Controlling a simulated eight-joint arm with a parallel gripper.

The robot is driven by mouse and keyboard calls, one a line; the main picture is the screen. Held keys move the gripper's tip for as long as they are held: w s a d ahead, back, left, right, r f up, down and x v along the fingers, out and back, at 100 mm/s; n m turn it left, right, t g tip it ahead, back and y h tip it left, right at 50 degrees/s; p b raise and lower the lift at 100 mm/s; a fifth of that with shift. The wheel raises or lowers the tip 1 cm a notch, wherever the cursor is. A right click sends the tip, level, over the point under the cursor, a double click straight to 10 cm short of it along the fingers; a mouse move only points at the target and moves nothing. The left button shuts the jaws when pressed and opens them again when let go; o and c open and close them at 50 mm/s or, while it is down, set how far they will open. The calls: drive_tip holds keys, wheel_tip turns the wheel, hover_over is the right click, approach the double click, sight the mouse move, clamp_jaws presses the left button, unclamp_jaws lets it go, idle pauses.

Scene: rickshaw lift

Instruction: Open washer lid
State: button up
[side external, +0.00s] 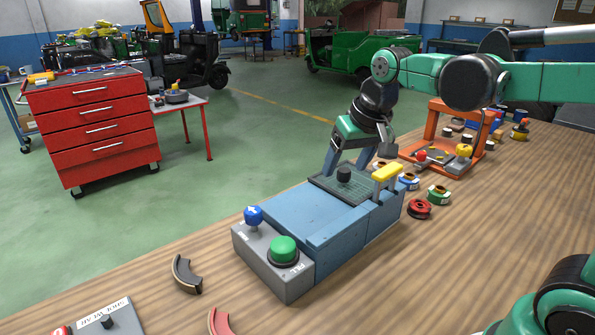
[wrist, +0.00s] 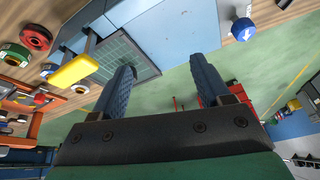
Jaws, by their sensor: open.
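The washer is a blue box (side external: 318,217) on the wooden bench, with a flat blue top. A dark green mesh panel (side external: 326,184) with a black knob (side external: 344,174) lies in its far top; I cannot tell which panel is the lid. A yellow handle (side external: 387,172) stands raised on posts at the washer's right far side; it also shows in the wrist view (wrist: 74,72). My gripper (side external: 358,163) is open and empty, fingers pointing down over the far end of the washer near the mesh. In the wrist view the open fingers (wrist: 163,66) have nothing between them.
A grey control box with a blue knob (side external: 254,215) and green button (side external: 284,249) is at the washer's near end. Red (side external: 419,209) and green (side external: 438,195) spools lie to its right. An orange frame (side external: 480,135) stands behind.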

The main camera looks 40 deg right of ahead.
drive_tip(key=w+d+m+g, duration=0.2)
drive_tip(key=w+d, duration=0.2)
drive_tip(key=m+g, duration=0.2)
drive_tip(key=m, duration=0.1)
hover_over(344, 170)
drive_tip(key=shift+a+f+y, duration=0.1)
drive_tip(key=shift+f+y, duration=0.2)
drive_tip(key=shift+f, duration=0.35)
drive_tip(key=shift+d+f, duration=0.15)
drive_tip(key=shift+d, duration=0.05)
drive_tip(key=shift+f, duration=2.85)
clamp_jaws()
